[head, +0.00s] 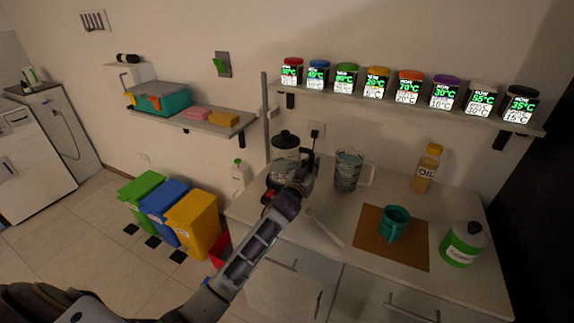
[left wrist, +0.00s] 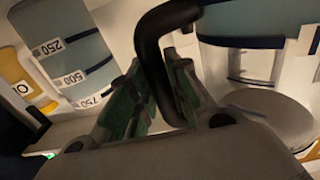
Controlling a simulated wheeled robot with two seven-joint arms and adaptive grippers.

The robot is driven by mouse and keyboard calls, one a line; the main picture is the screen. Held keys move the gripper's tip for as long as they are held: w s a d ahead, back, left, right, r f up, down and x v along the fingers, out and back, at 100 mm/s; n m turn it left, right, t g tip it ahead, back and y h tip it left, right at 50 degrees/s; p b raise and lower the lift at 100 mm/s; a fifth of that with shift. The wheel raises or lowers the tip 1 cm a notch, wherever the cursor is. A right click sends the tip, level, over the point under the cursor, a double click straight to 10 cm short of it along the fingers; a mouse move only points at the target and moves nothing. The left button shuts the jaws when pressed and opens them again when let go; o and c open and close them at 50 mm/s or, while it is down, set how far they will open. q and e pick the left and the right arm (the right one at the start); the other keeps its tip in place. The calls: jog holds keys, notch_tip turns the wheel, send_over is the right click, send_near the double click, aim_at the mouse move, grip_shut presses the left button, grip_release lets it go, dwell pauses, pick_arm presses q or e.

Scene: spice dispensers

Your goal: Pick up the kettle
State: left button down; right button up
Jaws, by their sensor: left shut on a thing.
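The kettle (head: 285,148) has a clear body and a black lid, and it stands at the back left of the counter. In the left wrist view its see-through body (left wrist: 245,22) is at the upper right and its black handle (left wrist: 150,40) curves down between my fingers. My left gripper (head: 298,183) reaches the kettle's near right side and hides part of it. In the left wrist view the green-padded fingers of my left gripper (left wrist: 163,75) are shut on the handle. My right gripper is not in view.
A measuring jug (head: 348,171) stands close to the right of the kettle; its markings also show in the left wrist view (left wrist: 68,48). An oil bottle (head: 426,168), a teal mug (head: 393,223) on a brown mat (head: 414,255) and a green-white bottle (head: 462,244) stand further right. A spice shelf (head: 420,106) hangs above.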

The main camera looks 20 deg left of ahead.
pick_arm(q)
jog(key=shift+r, duration=0.2)
jog(key=shift+w+r, duration=0.1)
jog(key=shift+r, duration=0.05)
dwell(0.4)
jog(key=shift+r, duration=0.1)
